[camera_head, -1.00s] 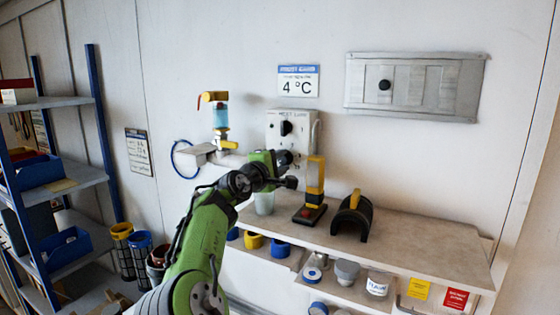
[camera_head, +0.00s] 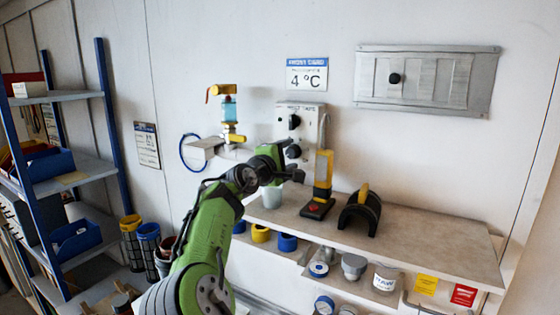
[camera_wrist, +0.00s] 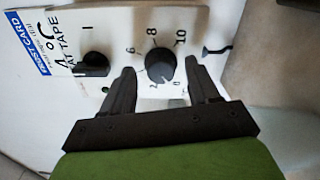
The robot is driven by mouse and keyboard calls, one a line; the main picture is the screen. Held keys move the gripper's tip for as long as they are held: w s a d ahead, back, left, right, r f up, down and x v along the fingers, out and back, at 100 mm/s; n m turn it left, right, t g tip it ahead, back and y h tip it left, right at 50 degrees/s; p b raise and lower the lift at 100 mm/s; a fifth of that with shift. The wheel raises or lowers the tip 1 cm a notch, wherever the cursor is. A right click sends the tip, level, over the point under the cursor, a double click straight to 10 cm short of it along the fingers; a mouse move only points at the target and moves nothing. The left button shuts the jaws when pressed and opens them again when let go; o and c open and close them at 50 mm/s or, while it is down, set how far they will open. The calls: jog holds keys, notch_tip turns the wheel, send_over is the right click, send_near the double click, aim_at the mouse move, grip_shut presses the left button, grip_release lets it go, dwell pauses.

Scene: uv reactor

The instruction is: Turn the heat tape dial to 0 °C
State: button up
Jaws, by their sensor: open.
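The heat tape box (camera_head: 281,122) is a pale panel on the wall with two black knobs. The lower knob is the numbered dial (camera_head: 293,152); in the wrist view the dial (camera_wrist: 160,67) has 2, 6, 8 and 10 readable around it. I cannot clearly tell where its pointer stands. The upper knob (camera_head: 294,121) is a separate switch, at the left in the wrist view (camera_wrist: 93,64). My gripper (camera_wrist: 160,72) is open, its fingers on either side of the dial, with no clear grip on it. A frost card (camera_head: 307,74) above the box reads 4 °C.
A shelf (camera_head: 440,233) below holds a yellow-and-black tool (camera_head: 323,175), a black arched holder (camera_head: 360,214) and a pale cup (camera_head: 271,196). A valve with a blue filter (camera_head: 229,110) is left of the box. A blue-post rack (camera_head: 108,130) stands at the left.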

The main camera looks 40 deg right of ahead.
jog(key=b+v, duration=0.4)
jog(key=v, duration=1.1)
jog(key=shift+a, duration=0.2)
